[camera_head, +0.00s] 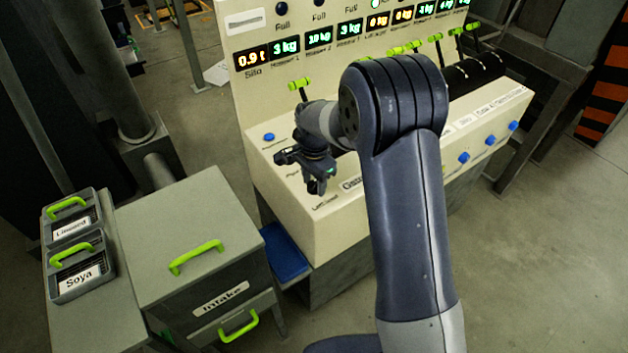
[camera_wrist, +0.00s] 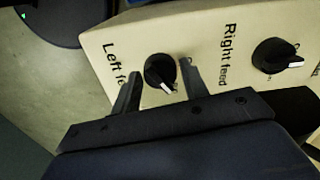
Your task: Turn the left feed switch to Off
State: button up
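The left feed switch (camera_wrist: 158,72) is a round black knob with a white pointer, seen in the wrist view on the cream panel. Its pointer is aimed toward the lower right of that picture. The "Left feed" label is partly covered by a finger, and the position marks by the knob are mostly hidden. My gripper (camera_wrist: 159,67) is open, with one finger on each side of the knob and visible gaps; I cannot tell whether either touches. In the head view my gripper (camera_head: 318,182) is at the left end of the cream console, hiding the switch.
The similar right feed switch (camera_wrist: 277,55) is close by on the right. The cream console (camera_head: 290,205) carries blue buttons (camera_head: 463,157) and green-handled levers (camera_head: 299,84). A grey intake box (camera_head: 200,275) and Linseed and Soya bins (camera_head: 75,275) stand at left.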

jog(key=c, duration=0.6)
jog(key=n+b, duration=0.2)
jog(key=n, duration=0.3)
jog(key=shift+n, duration=0.4)
jog(key=n+b, duration=0.1)
jog(key=n, duration=0.4)
jog(key=shift+n, duration=0.7)
jog(key=o, duration=1)
jog(key=shift+r, duration=0.15)
